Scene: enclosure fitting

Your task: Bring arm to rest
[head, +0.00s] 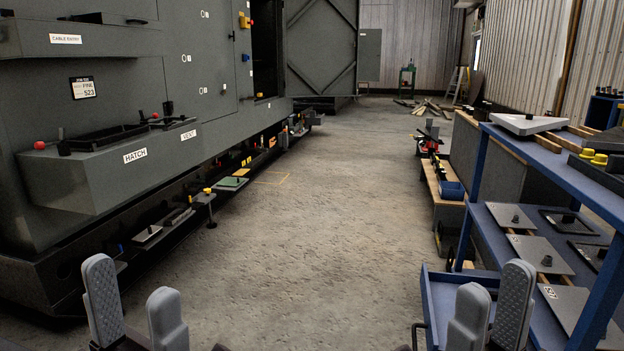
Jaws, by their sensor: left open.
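My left gripper (135,310) is at the bottom left of the head view, its two grey fingers upright and apart, with nothing between them. My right gripper (490,311) is at the bottom right, in front of the blue shelf unit. Its two grey fingers stand close side by side, and I see no object between them. From this angle I cannot tell whether they touch.
A large grey enclosure (215,140) with a HATCH ledge (110,170) stands on the left, small parts along its base. On the right, a blue shelf unit (471,225) holds plates and parts. Clear concrete floor (290,240) runs between them.

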